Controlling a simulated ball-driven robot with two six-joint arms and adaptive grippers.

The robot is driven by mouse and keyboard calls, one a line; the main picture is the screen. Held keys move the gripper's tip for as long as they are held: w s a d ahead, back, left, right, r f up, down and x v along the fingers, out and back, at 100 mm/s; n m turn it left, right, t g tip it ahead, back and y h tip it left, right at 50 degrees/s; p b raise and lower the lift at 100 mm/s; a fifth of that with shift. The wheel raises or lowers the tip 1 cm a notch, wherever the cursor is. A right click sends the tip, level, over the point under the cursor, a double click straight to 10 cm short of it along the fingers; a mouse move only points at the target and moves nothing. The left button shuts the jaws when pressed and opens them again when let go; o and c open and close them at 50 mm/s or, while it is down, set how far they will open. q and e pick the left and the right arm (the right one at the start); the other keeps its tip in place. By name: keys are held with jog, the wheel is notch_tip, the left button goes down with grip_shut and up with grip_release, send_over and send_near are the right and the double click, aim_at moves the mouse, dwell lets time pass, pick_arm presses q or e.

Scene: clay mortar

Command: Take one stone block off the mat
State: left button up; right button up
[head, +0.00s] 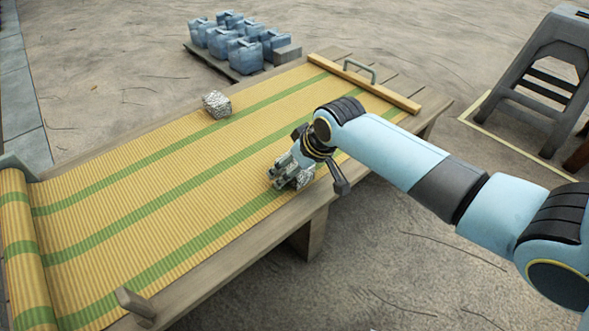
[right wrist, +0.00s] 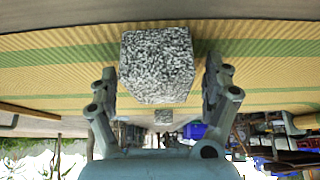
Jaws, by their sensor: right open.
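A yellow mat with green stripes (head: 120,215) lies on a low wooden table. One speckled grey stone block (head: 216,104) sits on the mat's far side, clear of my arm. A second stone block (head: 304,178) is at my right gripper (head: 284,180), near the mat's front edge, and is partly hidden by it. In the right wrist view this nearer block (right wrist: 157,66) is between the two spread fingers, with a gap showing on each side. The farther block (right wrist: 164,116) shows small beyond it. My right gripper is open. My left gripper is not in view.
A wooden bar (head: 365,84) with a metal handle crosses the mat's far end. The mat's rolled end (head: 20,250) is at the left. Blue jugs (head: 245,55) stand behind the table, and a grey stool (head: 540,75) stands at the right. Much of the mat is bare.

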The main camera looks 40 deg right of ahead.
jog(key=c, duration=1.7)
jog(key=shift+r, duration=0.1)
